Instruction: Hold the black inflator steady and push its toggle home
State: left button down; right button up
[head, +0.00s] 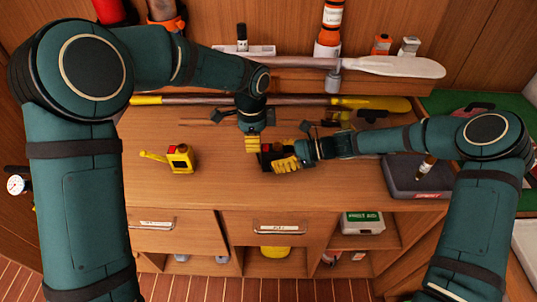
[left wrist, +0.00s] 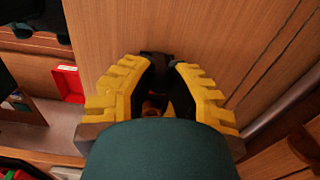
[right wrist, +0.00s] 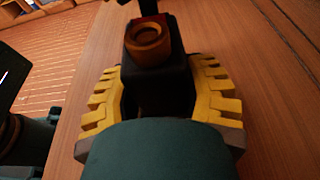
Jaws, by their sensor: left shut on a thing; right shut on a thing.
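The black inflator (head: 266,157) is at the middle of the bench, mostly covered by my grippers in the head view. In the right wrist view its black body (right wrist: 158,75) stands between the yellow fingers, with a round orange-brown cap (right wrist: 148,40) and a bit of red at the top. My right gripper (head: 281,160) is shut on the body from the right. My left gripper (head: 252,144) points down from above and is shut on a dark part of the inflator (left wrist: 155,65); an orange-brown piece shows between its fingers. The toggle cannot be clearly made out.
A yellow inflator-like tool (head: 180,158) stands to the left on the bench. Paddles (head: 175,100) lie along the back, below a shelf with bottles. A grey tray (head: 405,176) is at the right. The front left of the bench top is clear.

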aim_at(259, 156)
pick_arm(q)
jog(key=shift+d, duration=0.15)
jog(key=shift+d+r, duration=0.15)
jog(key=shift+d, duration=0.4)
jog(key=c, duration=1)
grip_release()
jog(key=shift+r, duration=2.5)
jog(key=shift+r, duration=0.1)
